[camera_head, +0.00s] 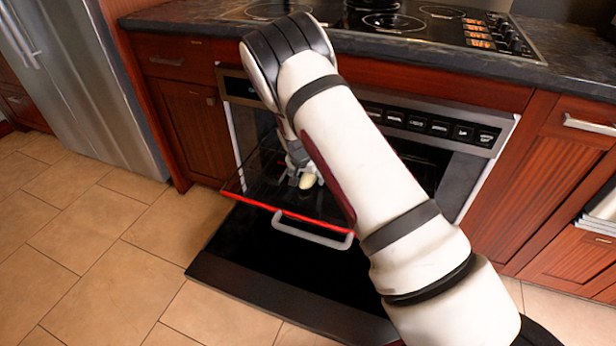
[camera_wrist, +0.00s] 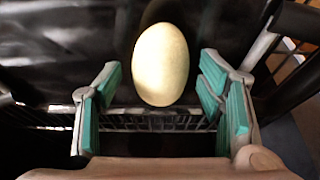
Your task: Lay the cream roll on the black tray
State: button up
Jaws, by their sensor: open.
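The cream roll (camera_head: 307,181) is a pale, smooth oval. In the head view it shows at my gripper (camera_head: 298,176), over a dark glossy surface (camera_head: 262,190) with a red front edge. In the wrist view the roll (camera_wrist: 160,58) lies just ahead of and partly between the teal-padded fingers of my gripper (camera_wrist: 158,94). The fingers are open, with gaps on both sides of the roll. Black surface (camera_wrist: 65,35) lies behind it; I cannot tell whether this is the black tray or whether the roll rests on it.
A lower black panel (camera_head: 285,290) juts out over the tiled floor. The cooktop (camera_head: 380,22) is above. In the wrist view a wire rack (camera_wrist: 150,122) shows below the roll and dark bars stand at the right.

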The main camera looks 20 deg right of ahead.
jog(key=p+v, duration=0.3)
jog(key=v, duration=1)
jog(key=s+d+r+n+g+y, duration=0.2)
jog(key=s+r+n+y, duration=0.1)
jog(key=s+r, duration=1.95)
jog(key=s+r+n, duration=0.2)
jog(key=s, duration=1.1)
jog(key=s+d+r+n+g, duration=0.1)
jog(key=s+r+n, duration=0.1)
jog(key=s, duration=1.1)
jog(key=shift+s+d+r+h, duration=0.25)
jog(key=shift+d+r+h, duration=0.05)
jog(key=shift+r, duration=0.1)
